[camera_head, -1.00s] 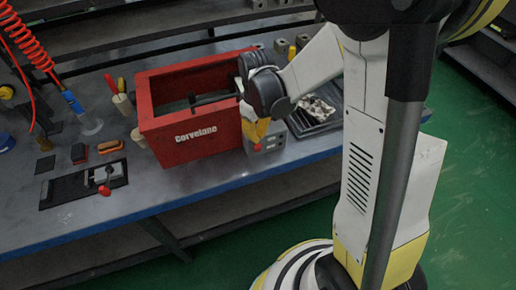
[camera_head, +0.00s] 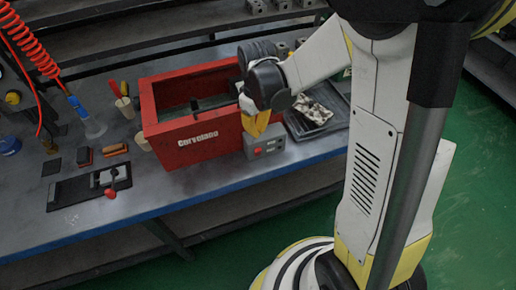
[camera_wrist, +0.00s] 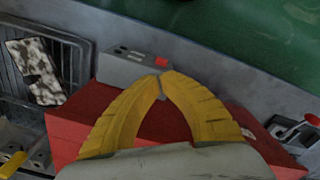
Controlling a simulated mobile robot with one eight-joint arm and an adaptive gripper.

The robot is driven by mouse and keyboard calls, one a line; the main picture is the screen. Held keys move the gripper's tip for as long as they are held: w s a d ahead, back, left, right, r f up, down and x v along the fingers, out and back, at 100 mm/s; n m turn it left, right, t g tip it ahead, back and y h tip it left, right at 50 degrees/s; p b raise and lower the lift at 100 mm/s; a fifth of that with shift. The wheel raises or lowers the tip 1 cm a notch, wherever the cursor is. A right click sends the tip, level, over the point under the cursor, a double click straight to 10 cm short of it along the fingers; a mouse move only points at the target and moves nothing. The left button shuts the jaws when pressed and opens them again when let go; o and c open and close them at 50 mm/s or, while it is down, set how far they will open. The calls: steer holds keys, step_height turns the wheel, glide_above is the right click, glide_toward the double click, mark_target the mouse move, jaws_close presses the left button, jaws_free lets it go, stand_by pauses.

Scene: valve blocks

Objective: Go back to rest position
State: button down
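My gripper (camera_head: 258,128) is above the right end of the red box in the head view. In the wrist view its two yellow fingers (camera_wrist: 162,78) curve together and their tips meet, with nothing clearly held between them. The red box (camera_head: 192,142) with white lettering stands on the workbench, and in the wrist view the red box (camera_wrist: 75,125) lies behind and below the fingers. A small grey control box (camera_head: 265,145) with a red button stands right of the red box; the grey control box (camera_wrist: 130,68) also shows beyond the fingertips.
A dark tray (camera_head: 320,122) with a mottled part lies right of the control box. A red-handled valve block (camera_head: 113,178) sits on a dark mat (camera_head: 75,190) at left. Brushes and handled tools stand behind. A coiled red hose (camera_head: 30,45) hangs at left. Green floor is open at right.

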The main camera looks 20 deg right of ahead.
steer(key=shift+r+p, duration=0.5)
steer(key=shift+r, duration=0.4)
steer(key=s+r+m+t+b, duration=0.3)
steer(key=s+r+m+t, duration=0.3)
steer(key=s+r, duration=0.6)
steer(key=shift+s+t, duration=0.4)
steer(key=shift+t, duration=0.2)
